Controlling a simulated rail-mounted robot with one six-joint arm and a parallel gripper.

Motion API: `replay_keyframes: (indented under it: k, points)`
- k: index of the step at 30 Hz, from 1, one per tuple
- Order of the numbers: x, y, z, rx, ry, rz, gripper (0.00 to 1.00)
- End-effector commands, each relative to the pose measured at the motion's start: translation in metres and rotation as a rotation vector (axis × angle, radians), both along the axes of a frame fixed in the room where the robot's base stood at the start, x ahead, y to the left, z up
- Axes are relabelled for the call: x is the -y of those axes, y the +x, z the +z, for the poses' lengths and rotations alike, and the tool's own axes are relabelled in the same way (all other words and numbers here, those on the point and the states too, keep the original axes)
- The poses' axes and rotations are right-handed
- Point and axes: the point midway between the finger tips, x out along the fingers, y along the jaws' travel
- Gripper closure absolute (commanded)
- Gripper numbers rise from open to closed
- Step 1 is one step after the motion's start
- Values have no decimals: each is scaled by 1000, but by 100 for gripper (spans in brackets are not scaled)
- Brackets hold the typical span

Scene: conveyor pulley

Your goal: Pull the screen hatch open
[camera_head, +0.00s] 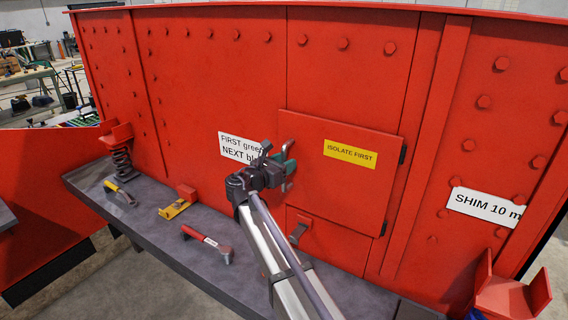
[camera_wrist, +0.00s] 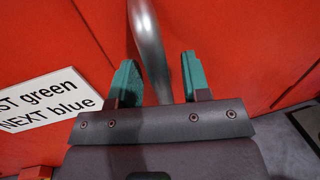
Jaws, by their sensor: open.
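The screen hatch (camera_head: 350,190) is a red panel on the red wall, with a yellow "ISOLATE FIRST" label and dark hinges on its right edge. It looks closed. My gripper (camera_head: 283,168) is at this handle. In the wrist view my gripper (camera_wrist: 160,75) has its two green fingers apart, with the handle bar running between them, nearer the left finger. I cannot tell whether that finger touches it.
A grey ledge (camera_head: 150,235) runs below the wall and holds a yellow-handled hammer (camera_head: 120,191), a yellow tool (camera_head: 174,209) and a red-handled hammer (camera_head: 207,243). A spring (camera_head: 122,162) stands at left.

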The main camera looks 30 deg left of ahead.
Motion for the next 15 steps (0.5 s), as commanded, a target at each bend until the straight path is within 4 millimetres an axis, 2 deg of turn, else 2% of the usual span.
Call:
replay_keyframes:
  k: [6, 15]
  points:
    - [0, 1, 0, 0, 0, 0, 57]
    - [0, 1, 0, 0, 0, 0, 84]
